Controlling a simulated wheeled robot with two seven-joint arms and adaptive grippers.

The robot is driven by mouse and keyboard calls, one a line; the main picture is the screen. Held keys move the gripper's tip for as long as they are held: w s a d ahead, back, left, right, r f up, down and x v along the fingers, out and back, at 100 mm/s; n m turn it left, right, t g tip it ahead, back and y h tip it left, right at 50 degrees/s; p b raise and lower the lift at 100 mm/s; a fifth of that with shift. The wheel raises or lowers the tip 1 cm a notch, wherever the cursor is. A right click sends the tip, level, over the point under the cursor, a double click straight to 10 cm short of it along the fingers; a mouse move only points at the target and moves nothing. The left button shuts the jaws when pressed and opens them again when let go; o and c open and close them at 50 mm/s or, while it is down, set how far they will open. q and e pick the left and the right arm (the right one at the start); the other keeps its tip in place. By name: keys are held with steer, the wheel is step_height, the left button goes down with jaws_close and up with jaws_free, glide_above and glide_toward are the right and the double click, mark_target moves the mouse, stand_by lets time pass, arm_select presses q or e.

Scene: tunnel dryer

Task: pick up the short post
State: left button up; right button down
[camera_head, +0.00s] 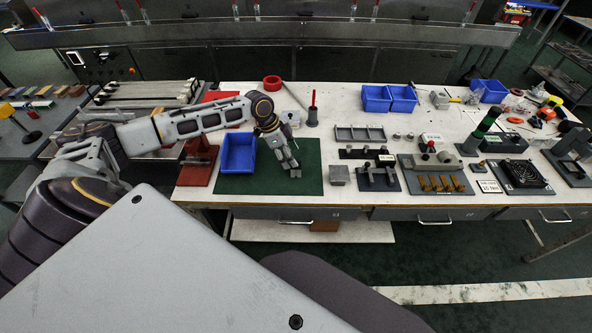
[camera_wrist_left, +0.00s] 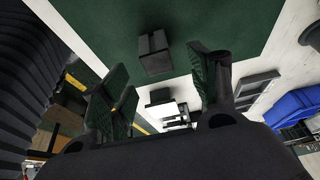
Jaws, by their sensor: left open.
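My left gripper (camera_head: 291,171) is open and empty above the green mat (camera_head: 237,184), just right of the blue bin. In the left wrist view its two fingers (camera_wrist_left: 160,90) are spread wide with nothing between them. A grey block (camera_head: 339,175) stands just beyond the mat's right edge; a dark block at a mat edge shows in the left wrist view (camera_wrist_left: 154,52). A dark stand with upright posts (camera_head: 379,177) is right of the grey block. I cannot tell which piece is the short post. My right gripper is not in view.
A blue bin (camera_head: 239,153) sits on the mat's left part. A red fixture (camera_head: 199,160) is left of it. A grey divided rack (camera_head: 360,133) and a plate with several brass pieces (camera_head: 440,184) lie to the right. The mat's front part is clear.

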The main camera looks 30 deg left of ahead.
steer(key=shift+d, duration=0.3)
arm_select(q)
steer(key=shift+f, duration=0.1)
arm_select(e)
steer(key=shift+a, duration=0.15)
